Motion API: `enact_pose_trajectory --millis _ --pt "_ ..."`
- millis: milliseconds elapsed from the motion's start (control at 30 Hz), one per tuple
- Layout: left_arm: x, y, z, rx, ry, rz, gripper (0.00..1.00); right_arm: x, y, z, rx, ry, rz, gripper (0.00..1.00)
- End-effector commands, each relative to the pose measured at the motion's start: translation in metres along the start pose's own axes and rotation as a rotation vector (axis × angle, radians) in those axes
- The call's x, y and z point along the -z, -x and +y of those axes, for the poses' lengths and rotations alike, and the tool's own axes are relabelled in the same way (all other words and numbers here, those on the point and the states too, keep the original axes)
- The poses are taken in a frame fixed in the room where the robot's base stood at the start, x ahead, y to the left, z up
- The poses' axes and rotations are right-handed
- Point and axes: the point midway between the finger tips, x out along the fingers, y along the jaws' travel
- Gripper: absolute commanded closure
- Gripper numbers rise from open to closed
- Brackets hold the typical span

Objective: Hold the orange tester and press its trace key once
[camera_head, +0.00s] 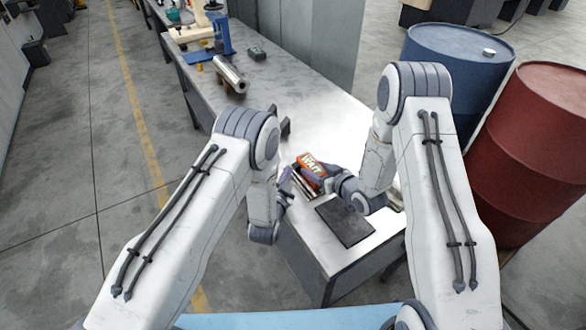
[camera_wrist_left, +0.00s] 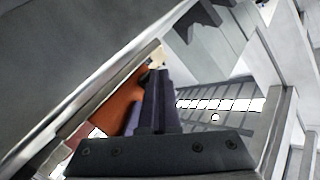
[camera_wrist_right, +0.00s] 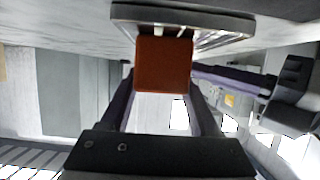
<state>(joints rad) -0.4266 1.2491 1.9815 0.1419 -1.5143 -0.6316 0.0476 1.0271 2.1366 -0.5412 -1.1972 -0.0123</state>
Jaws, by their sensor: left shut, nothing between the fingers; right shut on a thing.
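The orange tester (camera_head: 309,163) with white lettering is held up over the near end of the metal table. My right gripper (camera_head: 325,173) is shut on it; in the right wrist view the fingers flank the tester's plain orange end (camera_wrist_right: 163,64). My left gripper (camera_head: 286,182) is shut and empty, just left of the tester. In the left wrist view its closed fingers (camera_wrist_left: 157,78) lie beside the tester's orange side (camera_wrist_left: 119,108). In the right wrist view the left fingers (camera_wrist_right: 225,75) point at the tester. I cannot make out the trace key, nor whether the fingertips touch the tester.
A dark flat pad (camera_head: 343,222) lies on the table (camera_head: 310,249) in front of the grippers. A metal cylinder (camera_head: 231,74), a blue stand (camera_head: 221,36) and a small green device (camera_head: 257,54) are farther back. Blue (camera_head: 455,67) and red (camera_head: 530,140) barrels stand at the right.

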Motion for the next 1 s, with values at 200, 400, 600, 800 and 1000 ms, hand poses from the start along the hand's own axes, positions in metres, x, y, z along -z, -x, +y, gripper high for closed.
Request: enact_pose_trajectory --millis 200,400,600,800,1000 --pt "-0.006 0.009 -0.007 0.000 0.001 0.001 1.00 0.001 0.000 -0.001 0.001 0.001 0.001 1.00" --pt "-0.007 0.011 -0.008 0.000 0.001 0.001 1.00 0.001 0.000 0.000 0.000 0.001 0.002 1.00" --pt "-0.008 0.012 -0.009 0.000 0.001 0.000 1.00 0.001 0.000 0.000 0.000 0.000 0.002 1.00" --pt "-0.017 0.023 -0.017 0.001 0.000 -0.003 1.00 0.001 0.000 0.000 -0.001 0.000 0.002 1.00" --pt "-0.027 0.037 -0.027 0.000 0.000 -0.003 1.00 0.001 0.000 0.000 -0.001 0.000 0.002 1.00"
